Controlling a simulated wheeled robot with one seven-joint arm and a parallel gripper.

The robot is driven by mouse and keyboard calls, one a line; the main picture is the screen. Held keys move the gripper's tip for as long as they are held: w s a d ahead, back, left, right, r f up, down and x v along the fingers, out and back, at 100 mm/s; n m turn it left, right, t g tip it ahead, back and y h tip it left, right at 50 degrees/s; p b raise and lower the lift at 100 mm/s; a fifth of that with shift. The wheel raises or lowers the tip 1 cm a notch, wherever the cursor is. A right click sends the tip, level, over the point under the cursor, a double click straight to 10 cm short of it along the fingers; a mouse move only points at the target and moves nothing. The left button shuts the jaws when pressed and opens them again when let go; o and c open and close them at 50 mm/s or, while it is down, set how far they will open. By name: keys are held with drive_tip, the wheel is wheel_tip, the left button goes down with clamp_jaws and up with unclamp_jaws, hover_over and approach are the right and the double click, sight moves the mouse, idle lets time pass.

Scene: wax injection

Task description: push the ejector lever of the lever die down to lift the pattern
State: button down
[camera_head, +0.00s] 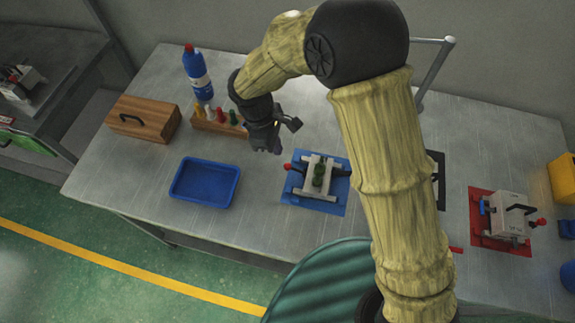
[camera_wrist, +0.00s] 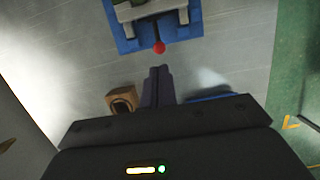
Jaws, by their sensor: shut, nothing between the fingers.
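The lever die (camera_head: 312,192) stands on a blue plate (camera_head: 331,206) in the middle of the table, with a green pattern (camera_head: 319,176) in it. Its lever ends in a red knob (camera_head: 287,166) on the die's left side. In the wrist view, the red knob (camera_wrist: 159,47) shows just beyond my fingertips, with part of the die (camera_wrist: 150,10) at the top edge. My gripper (camera_head: 274,151) is shut and empty, and appears above and slightly behind the knob in the head view. Its closed fingers (camera_wrist: 158,70) point toward the knob, with a visible gap in the picture.
A blue tray (camera_head: 205,202) lies left of the die. A wooden rack (camera_head: 212,125) with coloured pieces, a blue bottle (camera_head: 197,75) and a wooden box (camera_head: 145,128) stand behind it. Another die (camera_head: 506,217) sits on a red plate at right. My arm hides some table.

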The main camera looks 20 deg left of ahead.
sight(285, 165)
drive_tip(key=shift+b+x, duration=2.6)
drive_tip(key=shift+x, duration=0.7)
wheel_tip(285, 165, down, 2)
drive_tip(key=shift+b, duration=0.65)
drive_tip(key=shift+w+r, duration=0.1)
drive_tip(key=shift+a+r, duration=0.1)
drive_tip(key=shift+s+a+r+p, duration=0.15)
drive_tip(key=shift+a+p, duration=0.2)
drive_tip(key=shift+a, duration=0.1)
drive_tip(key=shift+s+a+r+p, duration=0.1)
drive_tip(key=shift+s+a+p, duration=0.05)
drive_tip(key=shift+a+p, duration=0.3)
drive_tip(key=shift+s+a+r+p, duration=0.15)
drive_tip(key=shift+a+p, duration=0.1)
drive_tip(key=shift+a, duration=0.25)
